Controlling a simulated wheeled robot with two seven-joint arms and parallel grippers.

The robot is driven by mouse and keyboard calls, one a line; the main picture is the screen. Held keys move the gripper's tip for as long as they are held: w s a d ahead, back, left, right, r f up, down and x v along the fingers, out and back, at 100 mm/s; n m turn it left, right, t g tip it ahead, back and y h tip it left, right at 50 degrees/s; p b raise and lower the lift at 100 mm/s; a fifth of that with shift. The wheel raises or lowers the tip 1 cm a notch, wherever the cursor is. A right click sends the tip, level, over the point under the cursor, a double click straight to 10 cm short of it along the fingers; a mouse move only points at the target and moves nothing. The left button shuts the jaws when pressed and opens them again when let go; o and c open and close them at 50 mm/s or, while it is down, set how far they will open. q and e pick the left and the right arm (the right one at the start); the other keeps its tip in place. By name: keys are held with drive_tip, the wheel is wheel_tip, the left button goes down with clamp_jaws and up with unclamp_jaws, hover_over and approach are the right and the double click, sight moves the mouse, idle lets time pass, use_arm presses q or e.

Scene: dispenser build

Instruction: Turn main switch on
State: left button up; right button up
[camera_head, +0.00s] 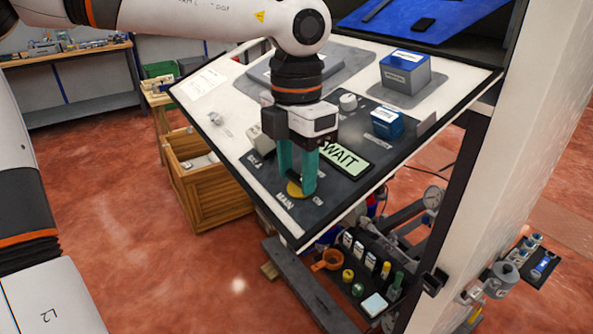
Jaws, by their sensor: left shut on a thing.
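The main switch (293,190) is at the front corner of the tilted dark panel, with a yellow round base. The word MAIN is printed in front of it and ON to its right. My left gripper (298,184) comes down from above with its two teal fingers around the switch, shut on it. The fingers hide most of the switch's handle, so I cannot tell which way it points. My right gripper is not in view.
A WAIT display (345,160) sits just right of the fingers. Blue boxes (405,72) stand farther back on the console.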

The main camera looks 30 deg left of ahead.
sight(298, 175)
use_arm(q)
drive_tip(key=shift+m, duration=0.5)
drive_tip(key=o, duration=1)
drive_tip(key=shift+r, duration=0.1)
wheel_tip(298, 175, up, 12)
drive_tip(key=shift+d+f, duration=0.1)
idle(0.4)
